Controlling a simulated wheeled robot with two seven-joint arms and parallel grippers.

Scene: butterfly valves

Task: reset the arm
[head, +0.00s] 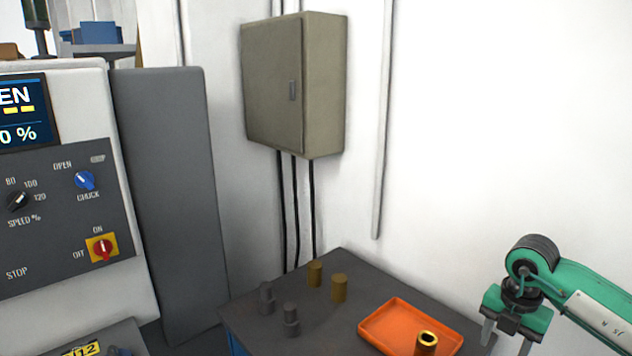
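My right arm, green and white, comes in from the right edge. My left gripper is not in view.
A brass ring-topped cylinder (427,341) stands in the tray. Two brass cylinders (315,273) (339,287) and two dark stepped pieces (266,298) (291,320) stand on the table. A machine control panel (60,215) is at left. A grey cabinet (272,85) hangs on the wall.

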